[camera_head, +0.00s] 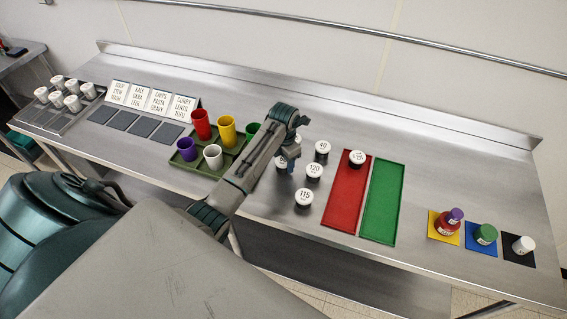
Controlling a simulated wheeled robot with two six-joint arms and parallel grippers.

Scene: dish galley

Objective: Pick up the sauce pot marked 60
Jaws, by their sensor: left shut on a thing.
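My left gripper (291,163) points down among the sauce pots in the middle of the counter. It is shut on a white-lidded sauce pot (280,161) that it partly covers, and I cannot read that pot's mark. Close by stand white-lidded dark pots: one marked 49 (322,148), one marked 120 (314,171) and one marked 115 (303,198). Another pot (357,158) sits at the far end of the red tray (345,205), its mark unclear. I cannot make out a 60 on any lid. My right gripper is out of view.
A green tray (382,205) lies beside the red one. A dark green tray (200,165) with coloured cups is left of my arm. Menu cards (158,101) stand further left. Several containers sit on coloured mats at right, including a red one (447,224).

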